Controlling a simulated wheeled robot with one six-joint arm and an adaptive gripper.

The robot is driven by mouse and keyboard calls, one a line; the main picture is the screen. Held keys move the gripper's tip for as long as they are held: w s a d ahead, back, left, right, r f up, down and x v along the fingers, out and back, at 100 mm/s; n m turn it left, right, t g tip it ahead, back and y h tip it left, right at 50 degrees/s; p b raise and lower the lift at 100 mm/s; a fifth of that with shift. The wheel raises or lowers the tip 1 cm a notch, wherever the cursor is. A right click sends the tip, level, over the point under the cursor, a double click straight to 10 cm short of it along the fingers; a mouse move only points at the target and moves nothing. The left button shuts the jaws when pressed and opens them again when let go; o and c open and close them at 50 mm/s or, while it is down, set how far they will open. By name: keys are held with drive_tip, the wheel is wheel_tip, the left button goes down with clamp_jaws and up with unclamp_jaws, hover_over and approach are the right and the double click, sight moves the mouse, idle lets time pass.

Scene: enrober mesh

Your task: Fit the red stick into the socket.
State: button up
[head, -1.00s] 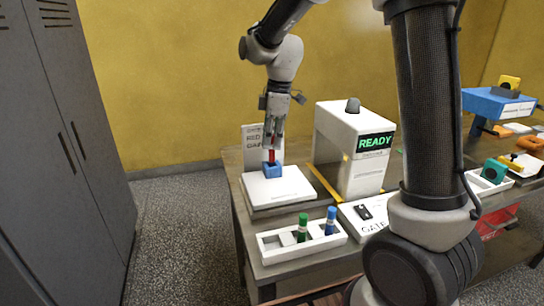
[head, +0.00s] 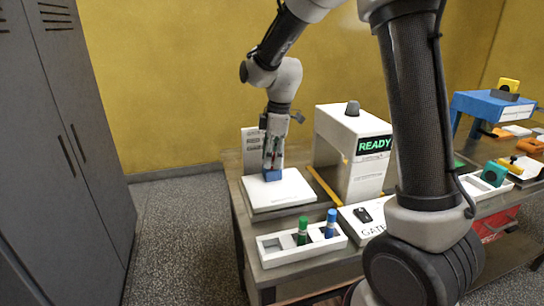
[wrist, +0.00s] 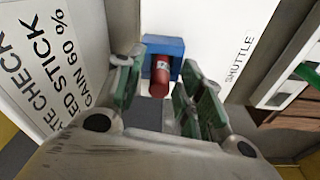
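The red stick (wrist: 160,78) stands in the blue socket block (wrist: 163,48), its near end facing my wrist camera. How deep it sits cannot be told. In the head view the blue block (head: 272,175) rests on a white plate (head: 290,190), and my fingers mostly hide the stick. My gripper (wrist: 157,88) is open, with its green-padded fingers on either side of the stick and a visible gap at each side.
A white gate housing (head: 345,150) with a lit READY sign stands right of the plate. A white tray (head: 270,250) with a green stick (head: 303,228) and a blue stick (head: 330,224) is in front. A label card (head: 251,150) stands behind the plate.

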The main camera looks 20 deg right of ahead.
wheel_tip(320, 180, up, 12)
drive_tip(key=d+f, duration=0.1)
drive_tip(key=s+d+r+m+t, duration=0.1)
drive_tip(key=s+d+r+m, duration=0.25)
drive_tip(key=s, duration=0.35)
drive_tip(key=s+d+r+m+t, duration=0.1)
drive_tip(key=s+d+r+m, duration=0.1)
drive_tip(key=s+d+m, duration=0.3)
drive_tip(key=s+d+f+m+t, duration=0.1)
drive_tip(key=s+d+f+m, duration=0.1)
drive_tip(key=s, duration=0.5)
drive_tip(key=s+d+f+m+t+h, duration=0.1)
drive_tip(key=s+d+f+m, duration=0.1)
drive_tip(key=s+m, duration=0.3)
drive_tip(key=shift+s+d, duration=0.7)
drive_tip(key=shift+s, duration=0.55)
